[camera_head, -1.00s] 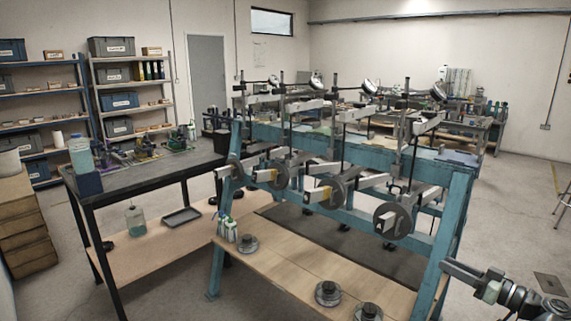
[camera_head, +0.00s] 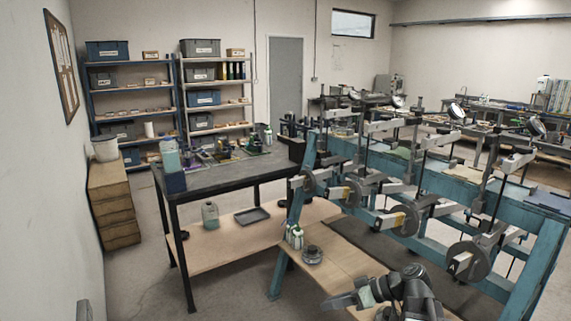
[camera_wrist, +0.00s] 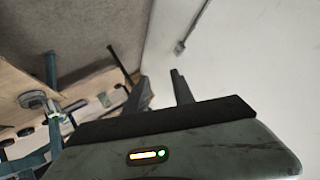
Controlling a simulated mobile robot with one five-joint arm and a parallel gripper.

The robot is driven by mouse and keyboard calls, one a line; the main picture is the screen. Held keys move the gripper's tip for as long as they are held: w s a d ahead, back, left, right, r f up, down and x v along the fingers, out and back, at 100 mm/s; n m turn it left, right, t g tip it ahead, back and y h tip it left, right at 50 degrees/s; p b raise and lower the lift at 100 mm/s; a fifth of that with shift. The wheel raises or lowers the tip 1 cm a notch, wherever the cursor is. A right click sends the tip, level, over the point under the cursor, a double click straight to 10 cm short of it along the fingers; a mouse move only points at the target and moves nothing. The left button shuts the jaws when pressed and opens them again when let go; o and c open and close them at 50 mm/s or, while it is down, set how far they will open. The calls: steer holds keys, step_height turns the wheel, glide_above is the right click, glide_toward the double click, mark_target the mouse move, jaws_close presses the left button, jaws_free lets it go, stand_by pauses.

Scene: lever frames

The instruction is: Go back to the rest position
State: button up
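My gripper (camera_head: 340,301) shows at the bottom of the head view, in front of the wooden lower shelf of the blue lever frame (camera_head: 540,262). In the wrist view its two dark fingers (camera_wrist: 161,86) stand apart with only pale wall between them, so it is open and empty. The lever frame carries several grey levers with round dark discs (camera_head: 468,261). My arm hides part of the shelf and the weights there. The rest position itself is not marked in any view.
Grey floor (camera_head: 140,285) is clear at the lower left.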

steer(key=s+a+f+m+g+h+p, duration=0.1)
steer(key=s+a+f+g+h+p, duration=0.15)
steer(key=s+a+f+h, duration=0.4)
steer(key=d+f+m+h, duration=0.1)
steer(key=d+m+h, duration=0.3)
steer(key=d+m, duration=0.4)
steer(key=shift+w+d+f+g+h, duration=0.2)
steer(key=shift+f+g+h, duration=0.15)
